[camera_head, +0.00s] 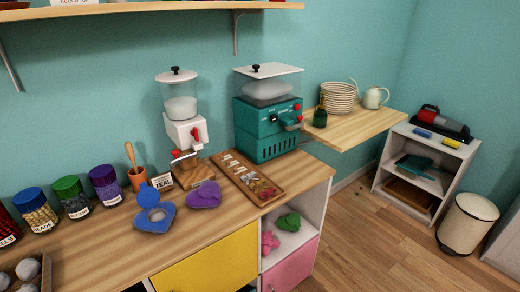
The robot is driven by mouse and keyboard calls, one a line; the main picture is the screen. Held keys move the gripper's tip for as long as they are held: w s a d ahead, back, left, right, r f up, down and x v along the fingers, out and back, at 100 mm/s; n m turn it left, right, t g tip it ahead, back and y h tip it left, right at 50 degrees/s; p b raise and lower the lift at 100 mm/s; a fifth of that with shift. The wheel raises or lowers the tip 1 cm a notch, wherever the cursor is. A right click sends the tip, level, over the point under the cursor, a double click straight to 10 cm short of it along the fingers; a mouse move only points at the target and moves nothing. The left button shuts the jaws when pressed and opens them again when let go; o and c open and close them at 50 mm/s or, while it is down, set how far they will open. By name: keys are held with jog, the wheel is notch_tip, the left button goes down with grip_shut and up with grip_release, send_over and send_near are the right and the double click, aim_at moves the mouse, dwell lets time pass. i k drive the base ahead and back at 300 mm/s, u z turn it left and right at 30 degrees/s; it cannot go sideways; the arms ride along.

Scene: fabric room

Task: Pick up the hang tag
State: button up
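I cannot make out a hang tag for certain. A small white card reading TEAL (162,182) stands on the wooden counter (90,255), in front of the white dispenser. A flat wooden tray (283,193) lies on the counter to its right, with several small pale and reddish pieces in it, too small to tell apart. My gripper is not in view.
A teal machine (266,130) stands behind the tray. Labelled jars (72,197) line the counter's left. Floor (350,245) is clear before the white shelf (452,170) and bin (467,223).

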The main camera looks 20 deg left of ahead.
aim_at(222, 158)
jog(key=u, duration=0.05)
jog(key=i, duration=1.4)
jog(key=u, duration=1.25)
jog(key=i, duration=0.6)
jog(key=u, duration=0.7)
